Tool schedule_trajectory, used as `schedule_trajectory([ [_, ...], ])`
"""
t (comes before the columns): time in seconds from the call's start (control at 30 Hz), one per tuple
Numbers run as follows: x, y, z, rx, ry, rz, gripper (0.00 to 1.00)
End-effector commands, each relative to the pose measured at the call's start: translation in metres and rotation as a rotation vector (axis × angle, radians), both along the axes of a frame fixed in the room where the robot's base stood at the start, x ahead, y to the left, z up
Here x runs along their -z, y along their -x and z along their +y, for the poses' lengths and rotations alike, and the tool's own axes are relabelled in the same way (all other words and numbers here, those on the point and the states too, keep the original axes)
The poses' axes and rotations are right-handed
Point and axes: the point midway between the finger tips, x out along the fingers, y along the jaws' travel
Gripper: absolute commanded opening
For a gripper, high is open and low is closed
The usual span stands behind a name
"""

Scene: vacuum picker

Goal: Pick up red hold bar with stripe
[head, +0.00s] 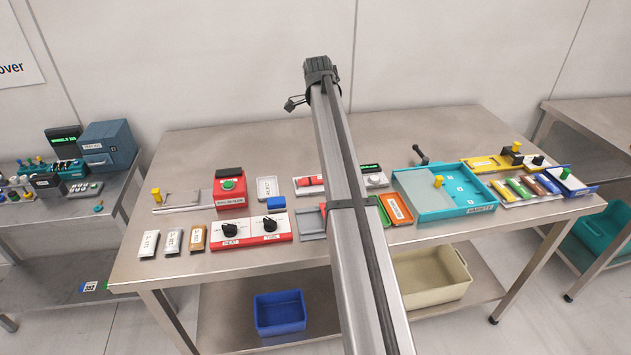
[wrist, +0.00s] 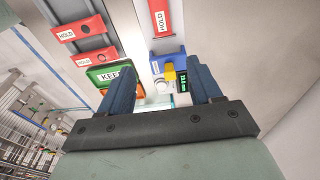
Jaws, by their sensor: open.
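My gripper (wrist: 160,88) shows in the wrist view with its two blue fingers apart and nothing visible between them. Three red bars with white HOLD labels are in that view. An upper left bar (wrist: 70,30) and a lower left bar (wrist: 104,58) lie on grey rails, left of the fingers. A third bar (wrist: 161,8) stands at the top, beyond the gap between the fingers. I cannot make out which bar has a stripe. In the head view a red piece (head: 307,181) sits on a tray at the table's middle, partly hidden behind my column.
In the wrist view a green KEEP tray (wrist: 96,76) is by the left finger, and a blue unit (wrist: 178,55) with a yellow knob is beyond the fingers. In the head view, red control boxes (head: 230,243) and a teal tray (head: 455,215) flank my column. The front right tabletop is clear.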

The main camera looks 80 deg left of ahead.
Motion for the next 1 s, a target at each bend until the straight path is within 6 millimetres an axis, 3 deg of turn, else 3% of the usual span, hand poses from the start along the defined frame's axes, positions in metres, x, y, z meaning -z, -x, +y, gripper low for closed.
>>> schedule_trajectory([
  [0.1,-0.006,0.033,0.005,-0.009,-0.001,0.005,0.64],
  [0.23,-0.007,0.046,0.006,-0.011,-0.002,0.008,0.64],
  [0.47,0.012,0.045,0.005,-0.011,-0.002,0.008,0.64],
  [0.8,0.067,0.038,0.005,-0.011,-0.001,0.008,0.64],
  [1.0,0.079,0.037,0.006,-0.011,-0.003,0.008,0.64],
])
